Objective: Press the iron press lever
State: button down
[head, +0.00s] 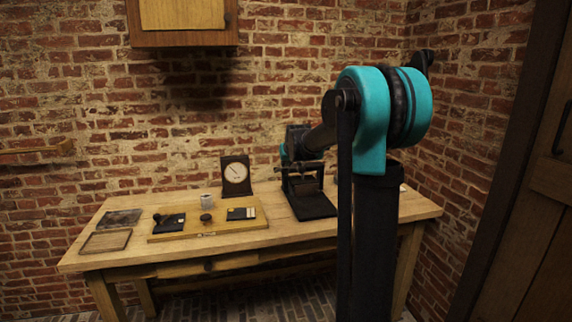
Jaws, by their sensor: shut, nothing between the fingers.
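The iron press (313,205) stands on the right part of the wooden table, a dark frame on a flat black base. A dark crossbar shows at its upper part, but I cannot clearly make out the lever. My arm reaches from the right foreground toward the press. My gripper (291,158) is at the arm's far end, at the upper left of the press. It is shut and holds nothing. Its fingertips blend into the dark press, so I cannot tell whether they touch it.
The wooden table (225,246) holds a dial gauge (235,175), a pale cup (207,200), a yellow board (209,233) with dark parts, and two flat trays (106,241) at left. A cabinet (183,38) hangs above. A door (545,200) is at right.

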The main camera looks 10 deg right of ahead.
jog(key=shift+s+f+t, duration=0.3)
jog(key=shift+s+f, duration=0.1)
jog(key=shift+f, duration=0.35)
notch_tip(320, 180, down, 13)
jog(key=s+t, duration=0.2)
jog(key=t, duration=0.1)
jog(key=shift+r, duration=0.2)
jog(key=shift+d, duration=0.1)
